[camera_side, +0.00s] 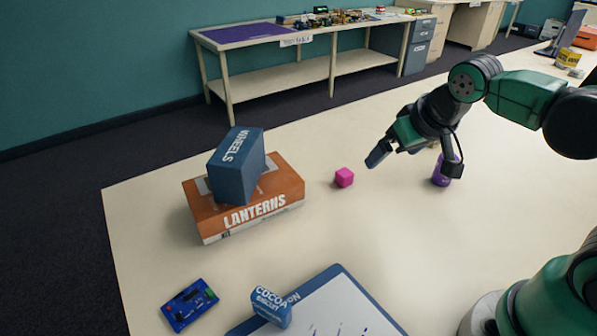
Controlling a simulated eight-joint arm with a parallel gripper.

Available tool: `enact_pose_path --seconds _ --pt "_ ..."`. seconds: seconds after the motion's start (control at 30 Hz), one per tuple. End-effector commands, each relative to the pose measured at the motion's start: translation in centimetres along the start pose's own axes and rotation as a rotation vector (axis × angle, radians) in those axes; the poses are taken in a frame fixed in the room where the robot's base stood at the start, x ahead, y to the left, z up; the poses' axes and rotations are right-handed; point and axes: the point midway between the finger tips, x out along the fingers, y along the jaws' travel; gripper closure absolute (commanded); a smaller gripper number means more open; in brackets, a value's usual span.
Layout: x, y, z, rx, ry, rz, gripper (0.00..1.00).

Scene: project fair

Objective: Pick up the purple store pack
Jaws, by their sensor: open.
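A small purple object (438,178), which looks like the purple store pack, stands on the cream table to the right of the middle. The right finger of my gripper hides part of it, so its full shape and any label cannot be made out. My gripper (413,164) is open, with its fingers spread wide above the table. Nothing shows between the fingers.
A blue WHEELS box (233,170) rests on an orange LANTERNS box (281,187) at the left. A blue circuit board (188,303), a blue COCOA pack (271,308) and a blue-edged board (345,305) lie in front. The table between the cube and the board is clear.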

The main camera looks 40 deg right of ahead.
Motion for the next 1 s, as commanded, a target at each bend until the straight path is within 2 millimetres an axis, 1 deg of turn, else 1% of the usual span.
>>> enact_pose_path --seconds 0.03,0.1,0.3,0.47,0.6,0.7,0.8,1.0 --pt "0.6 1.0 -0.7 0.062 -0.031 0.064 0.09" --pt "1.6 2.6 -1.5 0.165 -0.068 0.171 0.09" --pt "4.7 7.5 -3.0 0.481 -0.098 0.514 0.09" --pt "7.1 11.1 -3.1 0.743 -0.025 0.81 0.09" --pt "9.0 13.7 -2.2 0.964 0.113 1.064 0.09" --pt "10.0 15.0 -1.1 1.088 0.23 1.207 0.09" --pt "10.5 15.7 -0.2 1.17 0.327 1.302 0.09" --pt "10.9 16.4 0.8 1.236 0.417 1.378 0.09"
